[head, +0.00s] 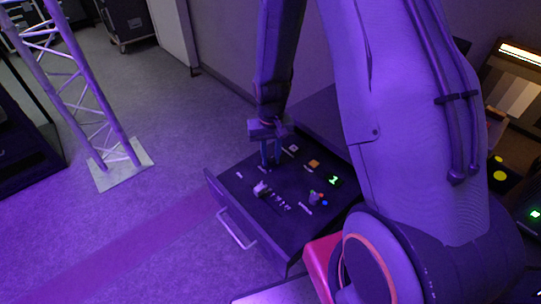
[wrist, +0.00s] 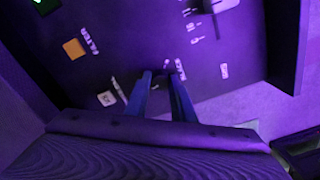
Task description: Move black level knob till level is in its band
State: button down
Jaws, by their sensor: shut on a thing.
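My gripper (head: 271,162) reaches down onto the far left part of the dark control panel (head: 238,180). In the wrist view my gripper (wrist: 161,76) has its two fingers close together around a small dark knob (wrist: 174,67), which I take to be the black level knob. The fingers hide most of the knob, and its setting cannot be read. A small green lit display (head: 334,181) is at the panel's right side; its reading is too small to tell for sure. Which mark shows the level or its band cannot be made out.
An orange square button (head: 314,164), a white button (head: 293,149), a pale knob (head: 261,188) and a grey knob (head: 314,198) with red and blue dots share the panel. A handle (head: 235,232) juts from its front. A truss (head: 92,105) stands left; floor between is clear.

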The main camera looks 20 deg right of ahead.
aim_at(271, 159)
jog(key=shift+n, duration=0.7)
jog(key=c, duration=1.5)
grip_release()
jog(key=shift+s+r+b, duration=0.1)
jog(key=shift+r+b, duration=0.3)
jog(key=shift+r, duration=3.55)
